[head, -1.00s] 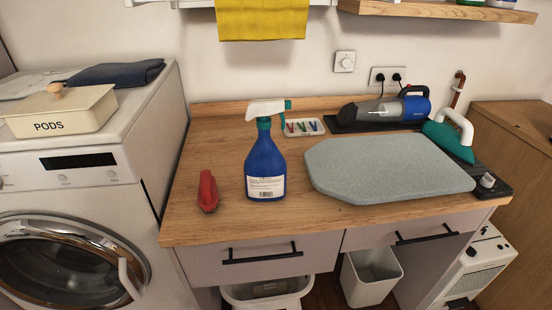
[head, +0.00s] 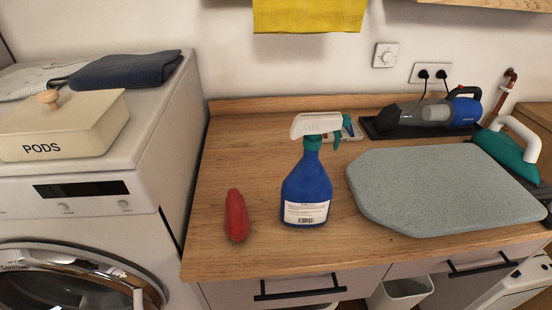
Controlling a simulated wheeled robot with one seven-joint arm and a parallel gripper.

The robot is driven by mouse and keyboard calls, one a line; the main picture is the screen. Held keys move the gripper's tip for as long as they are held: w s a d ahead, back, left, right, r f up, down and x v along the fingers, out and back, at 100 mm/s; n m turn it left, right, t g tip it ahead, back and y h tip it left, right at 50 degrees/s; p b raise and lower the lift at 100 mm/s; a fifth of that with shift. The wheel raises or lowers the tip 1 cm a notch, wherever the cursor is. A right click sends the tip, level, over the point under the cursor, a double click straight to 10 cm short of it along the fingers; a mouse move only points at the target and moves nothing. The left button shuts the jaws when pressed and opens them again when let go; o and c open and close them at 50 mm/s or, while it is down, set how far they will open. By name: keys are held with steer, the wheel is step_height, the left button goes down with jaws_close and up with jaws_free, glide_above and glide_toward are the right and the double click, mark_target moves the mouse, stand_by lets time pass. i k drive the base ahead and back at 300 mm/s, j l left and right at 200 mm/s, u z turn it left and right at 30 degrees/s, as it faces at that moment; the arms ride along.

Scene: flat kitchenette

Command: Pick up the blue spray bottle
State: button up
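The blue spray bottle (head: 307,190) stands upright on the wooden counter (head: 280,254) in the head view. It has a white spray head, a teal neck and trigger, and a white label low on its front. It stands between a red object and a grey board, apart from both. My gripper is not in the head view.
The red object (head: 236,215) lies left of the bottle. The grey pressing board (head: 440,190) fills the counter's right, with a teal iron (head: 508,150) beside it. A handheld vacuum (head: 430,112) lies behind. A washing machine (head: 90,205) with a PODS box (head: 65,128) stands left.

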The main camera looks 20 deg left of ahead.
mark_target(306, 192)
steer(key=i+u, duration=0.4)
steer(key=i+l+u, duration=0.15)
steer(key=i+u, duration=0.2)
steer(key=i, duration=0.25)
steer(key=k+l, duration=0.3)
steer(key=l+u, duration=0.05)
steer(key=l, duration=0.05)
